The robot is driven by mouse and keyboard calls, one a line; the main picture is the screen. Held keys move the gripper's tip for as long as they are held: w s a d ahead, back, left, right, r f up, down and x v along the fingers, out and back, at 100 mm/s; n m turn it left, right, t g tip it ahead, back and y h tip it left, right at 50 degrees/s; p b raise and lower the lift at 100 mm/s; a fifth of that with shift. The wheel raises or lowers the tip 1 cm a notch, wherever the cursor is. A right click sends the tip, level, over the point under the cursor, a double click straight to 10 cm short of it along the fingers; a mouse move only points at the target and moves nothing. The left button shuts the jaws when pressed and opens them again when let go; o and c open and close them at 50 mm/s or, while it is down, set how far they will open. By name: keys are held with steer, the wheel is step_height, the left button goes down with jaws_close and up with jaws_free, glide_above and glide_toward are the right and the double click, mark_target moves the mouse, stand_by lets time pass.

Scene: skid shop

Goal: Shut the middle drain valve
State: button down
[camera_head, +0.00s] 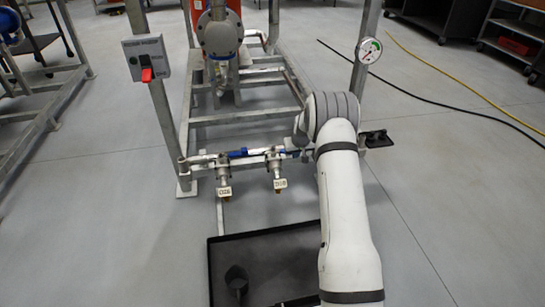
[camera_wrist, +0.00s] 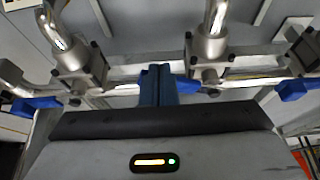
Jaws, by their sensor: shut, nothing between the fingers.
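Three drain valves sit in a row along a horizontal rail. In the wrist view the middle valve (camera_wrist: 208,50) is a grey metal body, just right of centre. The left valve (camera_wrist: 80,65) and right valve (camera_wrist: 308,48) are on either side, with blue handles sticking out to the left. My gripper (camera_wrist: 160,70) is shut and empty, its fingers just left of the middle valve. Blue shows right beside the fingers, probably the middle valve's handle; I cannot tell whether they touch. In the head view two tagged valves (camera_head: 273,165) show; my arm hides my gripper.
A black tray (camera_head: 215,270) lies on the floor below the valves, with a dark funnel-like object (camera_head: 236,280) in it. A red switch (camera_head: 146,74) is on the left post and a gauge (camera_head: 369,50) on the right post. Hoses cross the floor at right.

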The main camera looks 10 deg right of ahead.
steer(key=shift+w+d, duration=0.6)
steer(key=shift+w, duration=0.2)
steer(key=shift+w+d, duration=0.25)
steer(key=shift+w, duration=0.35)
steer(key=shift+s, duration=0.15)
step_height(320, 180, up, 7)
steer(key=p, duration=0.3)
steer(key=shift+s, duration=0.45)
